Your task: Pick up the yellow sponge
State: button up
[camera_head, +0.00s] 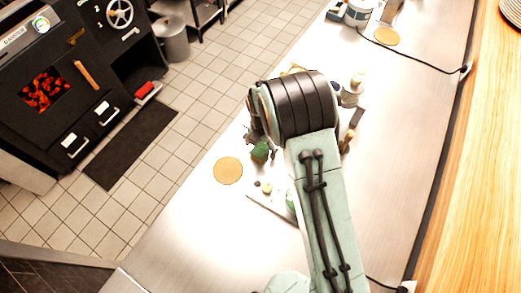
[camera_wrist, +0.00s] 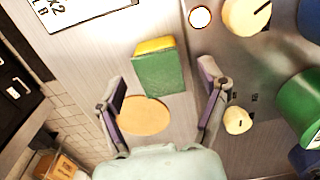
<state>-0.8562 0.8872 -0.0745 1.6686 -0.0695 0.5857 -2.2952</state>
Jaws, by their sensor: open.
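A sponge (camera_wrist: 158,74) with a broad green face and a yellow layer (camera_wrist: 154,45) along its far edge lies on the metal counter in the wrist view. My gripper (camera_wrist: 160,88) is open, with one finger on each side of the picture. The sponge sits between and slightly beyond the fingertips, and neither finger appears to touch it. A tan round disc (camera_wrist: 143,116) lies just nearer than the sponge, between the fingers. In the head view my arm hides most of the gripper, and I cannot make out the sponge for certain.
A green cylinder (camera_wrist: 304,108) and a small pale yellow round object (camera_wrist: 237,121) stand right of my gripper. A cream round item (camera_wrist: 246,15) and a printed white sheet (camera_wrist: 80,10) lie farther off. A tan disc (camera_head: 228,171) lies near the counter's left edge; tiled floor lies beyond.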

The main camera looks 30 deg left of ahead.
jog(key=c, duration=1)
jog(key=shift+r, duration=0.1)
